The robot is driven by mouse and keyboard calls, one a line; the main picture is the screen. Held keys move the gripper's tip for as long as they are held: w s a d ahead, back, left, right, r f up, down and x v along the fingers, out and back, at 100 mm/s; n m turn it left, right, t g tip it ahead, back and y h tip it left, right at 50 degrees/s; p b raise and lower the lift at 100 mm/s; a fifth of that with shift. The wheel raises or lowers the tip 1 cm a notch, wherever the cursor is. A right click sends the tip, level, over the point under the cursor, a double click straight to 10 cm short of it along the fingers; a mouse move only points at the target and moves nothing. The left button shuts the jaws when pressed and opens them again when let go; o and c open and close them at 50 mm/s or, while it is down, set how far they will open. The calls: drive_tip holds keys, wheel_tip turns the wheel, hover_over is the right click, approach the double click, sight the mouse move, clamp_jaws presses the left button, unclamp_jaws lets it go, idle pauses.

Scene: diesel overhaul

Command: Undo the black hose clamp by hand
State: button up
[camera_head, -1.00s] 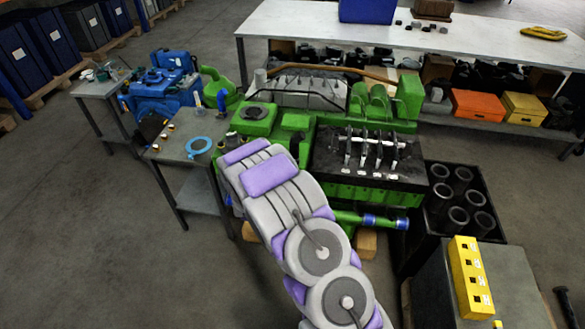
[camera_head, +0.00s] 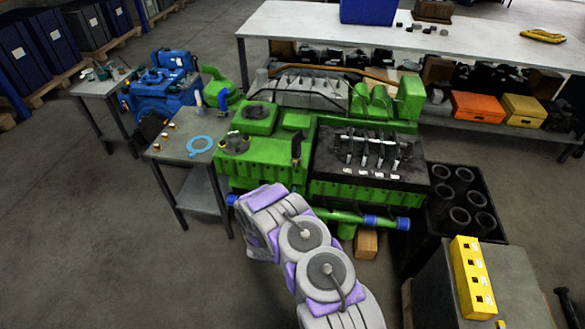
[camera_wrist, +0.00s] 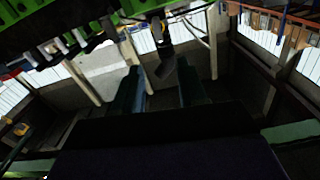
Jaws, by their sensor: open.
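The green engine block (camera_head: 280,155) stands in the middle of the head view. A short black hose-like piece (camera_head: 296,148) stands upright at its front; I cannot make out a separate clamp on it. In the wrist view, the engine's green edge (camera_wrist: 150,5) runs along the top, and a dark piece with a small yellow mark (camera_wrist: 160,28) hangs from it; I cannot tell whether this is the black clamp. My gripper (camera_wrist: 160,90) is open, with its two fingers apart and nothing held between them. In the head view my arm hides the gripper.
A green pipe with blue bands (camera_head: 372,221) runs low along the engine front. A small grey table (camera_head: 190,160) with a blue ring stands left. A black crate of cylinder liners (camera_head: 487,240) and a cabinet with a yellow block (camera_head: 470,275) stand right. Floor at lower left is clear.

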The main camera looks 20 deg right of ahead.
sight(294, 165)
drive_tip(key=b+x, duration=0.2)
drive_tip(key=x, duration=1.1)
drive_tip(key=shift+w+d+f+b, duration=0.1)
drive_tip(key=shift+w+d+b, duration=0.05)
drive_tip(key=shift+d+b, duration=0.2)
drive_tip(key=shift+w+d, duration=0.25)
drive_tip(key=shift+w, duration=0.05)
clamp_jaws()
